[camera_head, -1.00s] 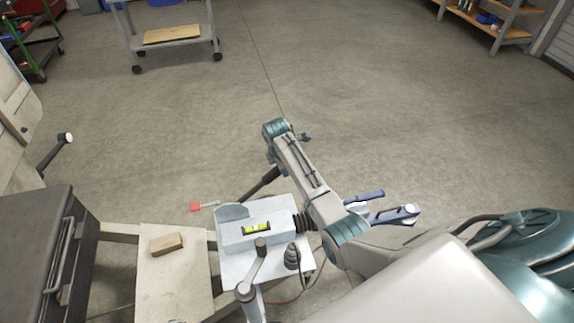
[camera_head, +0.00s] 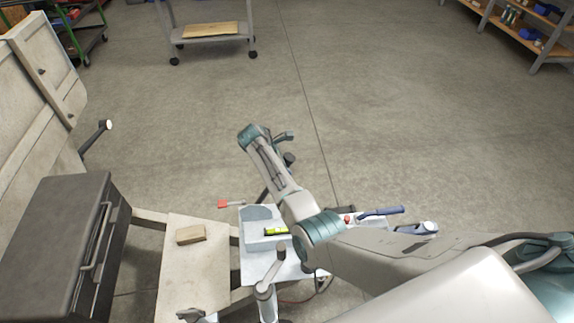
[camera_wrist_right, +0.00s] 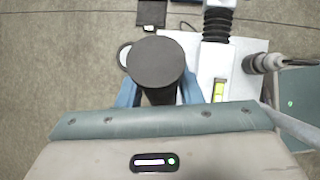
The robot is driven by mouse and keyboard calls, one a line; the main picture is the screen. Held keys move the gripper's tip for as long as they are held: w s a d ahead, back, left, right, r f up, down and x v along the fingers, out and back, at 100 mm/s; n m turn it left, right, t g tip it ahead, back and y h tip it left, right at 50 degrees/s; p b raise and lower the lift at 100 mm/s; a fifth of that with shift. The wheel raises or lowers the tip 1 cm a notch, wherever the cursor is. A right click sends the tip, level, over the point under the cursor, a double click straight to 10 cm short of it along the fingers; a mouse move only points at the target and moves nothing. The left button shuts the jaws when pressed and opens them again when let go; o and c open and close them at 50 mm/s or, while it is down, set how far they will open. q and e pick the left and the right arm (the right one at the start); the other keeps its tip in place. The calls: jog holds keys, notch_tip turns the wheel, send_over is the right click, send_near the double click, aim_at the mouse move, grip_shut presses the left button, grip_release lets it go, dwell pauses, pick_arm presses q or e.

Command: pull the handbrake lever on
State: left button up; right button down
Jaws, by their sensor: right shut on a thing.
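The handbrake lever (camera_head: 264,195) is a dark bar rising at a tilt from behind the grey drawbar housing (camera_head: 258,244). My right arm comes in from the right and crosses over the housing. My right gripper (camera_head: 287,150) is at the lever's upper end, partly hidden by my arm. In the right wrist view the round black grip (camera_wrist_right: 155,62) fills the space between the blue fingers (camera_wrist_right: 155,95). The gripper is shut on it. The lever's lower part is mostly hidden. My left gripper is not clearly in view.
A green spirit level (camera_head: 275,230) lies on the housing. A coupling with a blue handle (camera_head: 380,211) is right of my arm. A jockey-wheel crank (camera_head: 270,275), a wooden block (camera_head: 190,234) and a black box (camera_head: 65,235) are near.

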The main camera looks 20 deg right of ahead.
jog(key=shift+w+r, duration=0.1)
jog(key=c, duration=1.1)
grip_release()
jog(key=shift+o, duration=0.4)
jog(key=shift+a, duration=0.1)
jog(key=b+v, duration=0.1)
jog(key=v, duration=0.9)
jog(key=shift+a+r, duration=0.2)
jog(key=shift+r, duration=0.1)
